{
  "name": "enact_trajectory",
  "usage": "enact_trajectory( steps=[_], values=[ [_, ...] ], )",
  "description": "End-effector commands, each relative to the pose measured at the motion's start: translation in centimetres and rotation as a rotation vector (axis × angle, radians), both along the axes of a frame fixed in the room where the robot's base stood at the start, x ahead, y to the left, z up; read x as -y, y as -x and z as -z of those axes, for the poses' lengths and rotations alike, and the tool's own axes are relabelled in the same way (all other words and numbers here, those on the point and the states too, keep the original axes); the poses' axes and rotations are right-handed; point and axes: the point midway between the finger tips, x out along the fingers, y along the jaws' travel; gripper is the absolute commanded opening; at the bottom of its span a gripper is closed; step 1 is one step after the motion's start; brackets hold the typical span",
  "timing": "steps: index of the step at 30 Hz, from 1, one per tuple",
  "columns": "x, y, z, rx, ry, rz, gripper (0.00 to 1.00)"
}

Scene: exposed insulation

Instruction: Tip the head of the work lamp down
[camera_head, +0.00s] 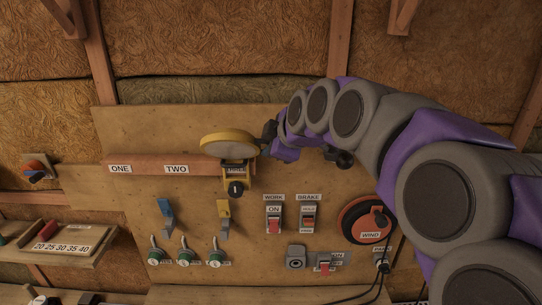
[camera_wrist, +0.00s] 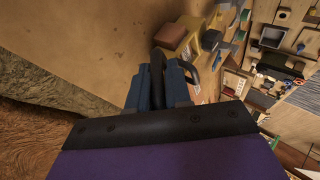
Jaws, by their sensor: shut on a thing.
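The work lamp (camera_head: 228,142) has a round head with a yellow rim and a pale face. It sits on a yellow bracket with a dark label (camera_head: 236,170) on the plywood panel. The head is tilted, its pale face turned downward and toward me. My gripper (camera_head: 267,140) comes in from the right and meets the right edge of the head. In the wrist view, the blue fingers of my gripper (camera_wrist: 163,84) are closed around a dark, narrow piece at the lamp. The exact contact is partly hidden by the fingers.
Below the lamp are a blue lever (camera_head: 165,214), a yellow lever (camera_head: 223,214), green-based toggles (camera_head: 185,257) and the WORK switch (camera_head: 274,218). A red WIND reel (camera_head: 366,221) is under my arm. A wooden ledge (camera_head: 145,163) marked ONE and TWO lies left of the lamp.

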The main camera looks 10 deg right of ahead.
Motion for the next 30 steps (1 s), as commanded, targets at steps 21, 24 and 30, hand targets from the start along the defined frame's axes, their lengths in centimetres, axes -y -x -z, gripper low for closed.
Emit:
enact_trajectory(
  steps=[21,24,30],
  values=[
    [-0.22,0.57,1.40,0.118,0.025,-0.002,0.00],
    [-0.23,0.56,1.42,0.117,0.025,-0.002,0.00],
    [-0.20,0.51,1.32,0.120,0.025,-0.002,0.31]
  ],
)
